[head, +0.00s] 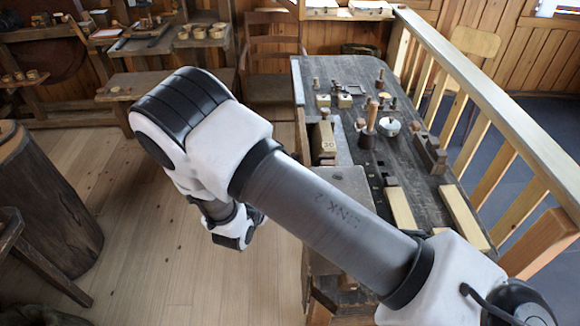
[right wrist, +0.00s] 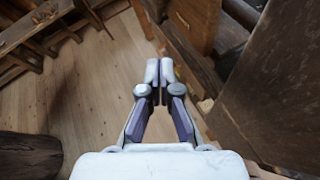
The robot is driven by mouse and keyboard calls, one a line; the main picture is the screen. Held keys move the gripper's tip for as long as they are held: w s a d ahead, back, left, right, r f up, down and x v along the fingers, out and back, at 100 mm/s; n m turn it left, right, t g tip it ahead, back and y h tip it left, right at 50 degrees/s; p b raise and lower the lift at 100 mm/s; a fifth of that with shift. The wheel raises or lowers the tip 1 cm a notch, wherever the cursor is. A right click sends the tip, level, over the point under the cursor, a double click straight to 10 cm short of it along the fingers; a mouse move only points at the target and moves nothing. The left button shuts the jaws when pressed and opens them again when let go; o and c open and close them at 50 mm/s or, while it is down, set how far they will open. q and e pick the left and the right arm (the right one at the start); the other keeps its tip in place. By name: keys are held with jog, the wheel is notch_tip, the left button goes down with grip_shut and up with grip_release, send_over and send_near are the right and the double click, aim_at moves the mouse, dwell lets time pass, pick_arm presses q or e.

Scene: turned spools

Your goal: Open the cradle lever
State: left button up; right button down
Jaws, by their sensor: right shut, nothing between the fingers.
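My right gripper (right wrist: 153,80) is shut and empty in the right wrist view, with its fingertips close together over the plank floor. It is apart from the bench, whose dark wooden side shows at the right of that view. In the head view my right arm bends over to the left of the bench, and its fingers cannot be made out. A dark notched wooden block (head: 430,153) sits at the bench's right side; I cannot tell if it is the cradle. No lever can be made out clearly. My left gripper is not in view.
Open floor (head: 150,265) lies left.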

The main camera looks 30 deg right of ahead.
jog(key=d+r+b+x, duration=0.1)
jog(key=b+x, duration=0.3)
jog(key=x, duration=0.9)
jog(key=shift+d+r, duration=0.2)
jog(key=shift+r, duration=0.55)
jog(key=shift+w, duration=0.15)
